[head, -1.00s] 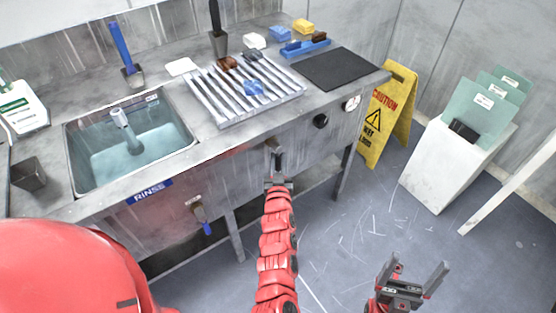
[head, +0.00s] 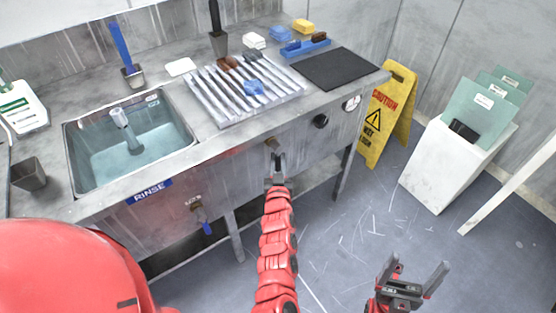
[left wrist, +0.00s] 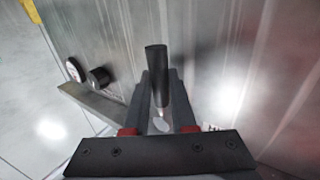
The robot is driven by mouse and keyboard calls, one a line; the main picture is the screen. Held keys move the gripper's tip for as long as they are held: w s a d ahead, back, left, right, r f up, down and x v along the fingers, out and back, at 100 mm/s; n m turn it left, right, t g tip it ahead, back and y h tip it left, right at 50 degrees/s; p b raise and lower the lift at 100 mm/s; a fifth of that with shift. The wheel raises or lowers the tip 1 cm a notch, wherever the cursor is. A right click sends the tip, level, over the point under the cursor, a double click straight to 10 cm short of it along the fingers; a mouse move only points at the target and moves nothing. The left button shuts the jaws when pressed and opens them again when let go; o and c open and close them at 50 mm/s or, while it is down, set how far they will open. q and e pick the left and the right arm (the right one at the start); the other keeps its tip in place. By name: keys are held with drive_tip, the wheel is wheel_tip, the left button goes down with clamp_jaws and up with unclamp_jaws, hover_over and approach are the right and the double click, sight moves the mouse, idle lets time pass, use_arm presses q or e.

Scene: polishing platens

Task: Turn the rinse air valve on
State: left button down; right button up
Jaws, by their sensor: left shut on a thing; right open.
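A small brass valve (head: 271,143) sits on the front panel below the ribbed drain rack. My left gripper (head: 277,160) is right at it, just below the brass part. In the left wrist view my left gripper (left wrist: 160,95) is shut on a dark, rounded valve handle (left wrist: 156,62), which stands up between the two fingers. The jaws hide part of the handle. My right gripper (head: 412,280) is open and empty over the floor.
The same panel carries a black knob (head: 320,121) and a round gauge (head: 351,103), further right. The steel sink (head: 72,165) is at the left. A yellow caution sign (head: 390,115) and a white stand (head: 440,175) are on the right. Open floor lies between.

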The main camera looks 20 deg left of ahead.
idle(0.3)
